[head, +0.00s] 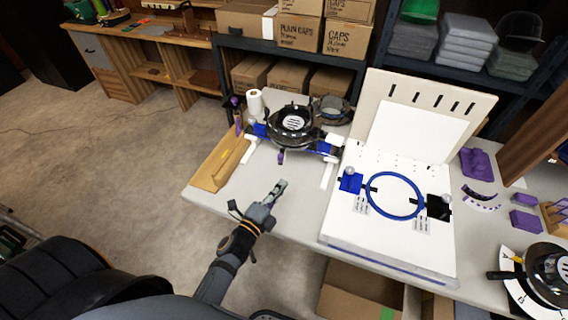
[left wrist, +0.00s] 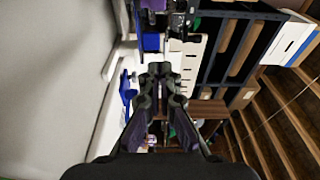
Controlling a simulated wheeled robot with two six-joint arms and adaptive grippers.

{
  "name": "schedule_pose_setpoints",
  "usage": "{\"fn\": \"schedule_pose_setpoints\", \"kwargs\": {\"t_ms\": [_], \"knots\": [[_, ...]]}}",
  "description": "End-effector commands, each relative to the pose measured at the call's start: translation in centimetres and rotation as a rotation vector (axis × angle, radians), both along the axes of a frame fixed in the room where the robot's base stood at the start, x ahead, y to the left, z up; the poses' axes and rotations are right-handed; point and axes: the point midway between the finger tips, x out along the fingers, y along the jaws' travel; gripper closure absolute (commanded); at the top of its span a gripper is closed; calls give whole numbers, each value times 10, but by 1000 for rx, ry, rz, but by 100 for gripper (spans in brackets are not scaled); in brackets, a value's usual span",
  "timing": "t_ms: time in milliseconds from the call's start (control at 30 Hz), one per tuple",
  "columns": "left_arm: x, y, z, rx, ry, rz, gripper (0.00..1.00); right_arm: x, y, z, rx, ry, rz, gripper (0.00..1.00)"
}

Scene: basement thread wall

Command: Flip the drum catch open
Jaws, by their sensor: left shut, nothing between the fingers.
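A black round drum (head: 292,119) with a white label sits in a blue and white stand at the back left of the table. A small purple piece (head: 281,157) hangs at the drum's front; I cannot tell if it is the catch, or how the catch stands. My left gripper (head: 279,187) is shut and empty above the table's front, apart from the drum and nearer to me. In the left wrist view the gripper (left wrist: 160,70) has its fingertips together, with blue and white parts beyond. My right gripper is not in view.
A white board (head: 338,222) with a blue hoop (head: 394,195) lies right of the drum stand. A wooden holder (head: 217,166) is at the left table edge. A paper roll (head: 256,104) stands behind. Purple blocks (head: 479,163) lie at the right.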

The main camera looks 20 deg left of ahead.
Motion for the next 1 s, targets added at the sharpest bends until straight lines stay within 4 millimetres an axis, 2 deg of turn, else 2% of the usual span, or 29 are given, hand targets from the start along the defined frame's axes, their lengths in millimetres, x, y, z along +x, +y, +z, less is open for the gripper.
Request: {"fn": "schedule_pose_setpoints", "kwargs": {"t_ms": [167, 267, 700, 833, 1000], "knots": [[2, 0, 1, -2, 0, 1, 100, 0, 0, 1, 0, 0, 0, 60], [11, -2, 2, -3, -1, 2, 100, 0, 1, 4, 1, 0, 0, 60], [100, -21, 3, -5, 0, 2, 100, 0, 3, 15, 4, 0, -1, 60], [95, 2, 0, 1, 3, 2, 100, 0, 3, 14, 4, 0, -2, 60], [94, 16, 0, -3, 2, 2, 100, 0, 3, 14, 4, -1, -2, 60]]}}
